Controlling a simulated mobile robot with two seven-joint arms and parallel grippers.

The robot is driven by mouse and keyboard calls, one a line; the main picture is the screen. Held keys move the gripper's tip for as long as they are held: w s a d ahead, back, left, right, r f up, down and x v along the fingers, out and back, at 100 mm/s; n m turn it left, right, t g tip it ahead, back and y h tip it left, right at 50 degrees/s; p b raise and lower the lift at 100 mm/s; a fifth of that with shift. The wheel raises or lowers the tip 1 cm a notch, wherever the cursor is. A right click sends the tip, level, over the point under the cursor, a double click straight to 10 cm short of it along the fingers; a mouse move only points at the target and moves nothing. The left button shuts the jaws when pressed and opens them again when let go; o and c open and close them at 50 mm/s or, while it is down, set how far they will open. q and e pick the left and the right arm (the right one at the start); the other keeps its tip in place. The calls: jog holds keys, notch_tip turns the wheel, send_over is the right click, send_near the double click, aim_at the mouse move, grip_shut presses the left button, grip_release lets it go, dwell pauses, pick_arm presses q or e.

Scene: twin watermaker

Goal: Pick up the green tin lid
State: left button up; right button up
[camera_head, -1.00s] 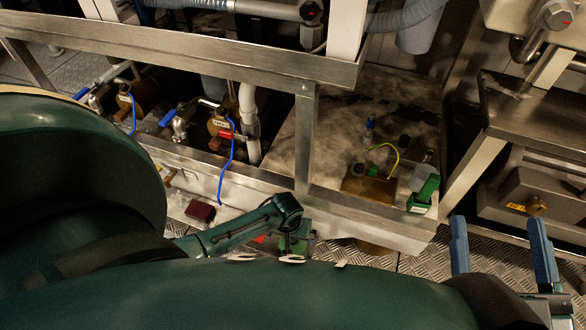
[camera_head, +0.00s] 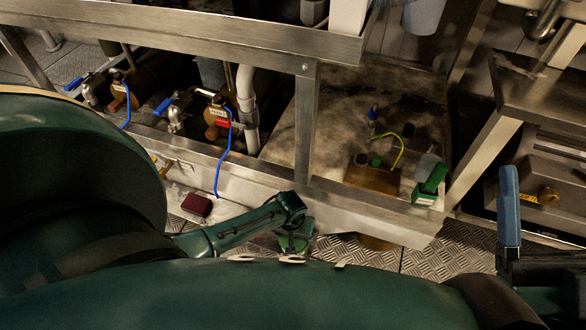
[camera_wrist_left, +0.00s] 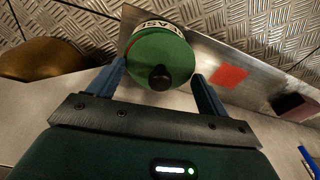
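The green lid (camera_wrist_left: 160,60) shows in the left wrist view as a round disc with a black knob, above a pale rim with partly cut-off lettering. My left gripper (camera_wrist_left: 160,82) is open, with one blue finger on each side of the lid and narrow gaps visible. In the head view, green (camera_head: 296,240) shows at the end of my left arm, but the fingers and lid cannot be made out there. My right gripper (camera_head: 545,200) is at the right edge, empty. One blue finger shows at the left end of its body; the other is out of frame.
A dark red block (camera_head: 196,205) lies on the ledge; it also shows in the wrist view (camera_wrist_left: 294,105). A red patch (camera_wrist_left: 230,76) lies beside the lid. A green box (camera_head: 430,185) stands on the deck corner. A steel post (camera_head: 306,130) and blue-handled valves (camera_head: 170,108) stand behind.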

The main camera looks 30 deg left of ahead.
pick_arm(q)
jog(key=c, duration=0.6)
jog(key=shift+o, duration=0.2)
